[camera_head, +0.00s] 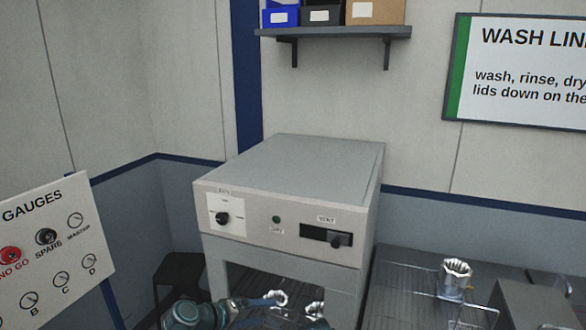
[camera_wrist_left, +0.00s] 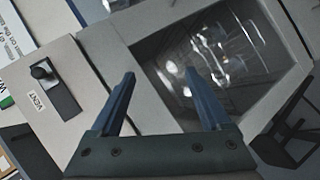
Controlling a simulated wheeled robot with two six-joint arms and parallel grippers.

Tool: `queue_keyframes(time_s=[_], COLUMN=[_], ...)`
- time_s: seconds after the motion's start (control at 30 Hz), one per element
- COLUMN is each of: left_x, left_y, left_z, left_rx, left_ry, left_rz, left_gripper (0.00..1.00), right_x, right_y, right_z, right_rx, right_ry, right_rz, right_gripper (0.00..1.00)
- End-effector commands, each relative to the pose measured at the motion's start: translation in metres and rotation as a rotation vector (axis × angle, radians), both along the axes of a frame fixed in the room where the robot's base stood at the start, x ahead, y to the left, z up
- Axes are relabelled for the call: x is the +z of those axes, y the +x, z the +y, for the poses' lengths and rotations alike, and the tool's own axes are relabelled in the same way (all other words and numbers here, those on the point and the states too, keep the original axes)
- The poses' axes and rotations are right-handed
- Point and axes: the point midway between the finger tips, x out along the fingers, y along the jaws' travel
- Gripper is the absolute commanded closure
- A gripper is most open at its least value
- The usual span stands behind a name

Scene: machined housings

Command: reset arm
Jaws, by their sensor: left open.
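My left gripper (camera_head: 272,308) is at the bottom of the head view, in front of the opening of a grey machine (camera_head: 310,160). In the left wrist view my left gripper (camera_wrist_left: 160,73) has its two blue fingers apart, with nothing between them. The fingers point toward the dark opening (camera_wrist_left: 220,70) of the machine. Shiny metal parts (camera_wrist_left: 195,75) show inside it, blurred by glare. My right gripper is not in view.
The machine front has a dial (camera_head: 223,218), a green light (camera_head: 276,219) and a vent slider (camera_head: 326,237). A metal housing (camera_head: 456,280) stands on a wire rack (camera_head: 398,285) at right. A gauge board (camera_head: 50,250) is at left, and a shelf (camera_head: 335,33) hangs above.

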Motion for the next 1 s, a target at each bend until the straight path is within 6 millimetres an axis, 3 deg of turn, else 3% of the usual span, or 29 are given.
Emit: queue_keyframes(time_s=[0.03, 0.1, 0.2, 0.3, 0.4, 0.63, 1.0], left_x=[-0.036, -0.075, -0.125, -0.16, -0.181, -0.193, -0.192], left_y=[-0.018, -0.046, -0.085, -0.118, -0.141, -0.164, -0.166], left_z=[-0.024, -0.045, -0.06, -0.06, -0.053, -0.037, -0.034], left_rx=[-0.096, -0.224, -0.393, -0.523, -0.608, -0.685, -0.687], left_ry=[0.095, 0.241, 0.465, 0.675, 0.854, 1.083, 1.109], left_rz=[0.042, 0.106, 0.197, 0.278, 0.341, 0.415, 0.425], left_gripper=[0.2, 0.2, 0.2, 0.2, 0.2, 0.2, 0.2], right_x=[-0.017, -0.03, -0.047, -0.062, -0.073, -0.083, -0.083], right_y=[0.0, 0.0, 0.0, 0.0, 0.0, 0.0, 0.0], right_z=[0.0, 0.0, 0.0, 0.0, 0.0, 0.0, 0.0], right_rx=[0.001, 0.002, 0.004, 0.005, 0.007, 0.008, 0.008], right_ry=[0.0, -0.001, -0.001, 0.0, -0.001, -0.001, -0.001], right_rz=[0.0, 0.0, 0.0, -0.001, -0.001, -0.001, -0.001], right_gripper=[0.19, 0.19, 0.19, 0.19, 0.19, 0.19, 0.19])
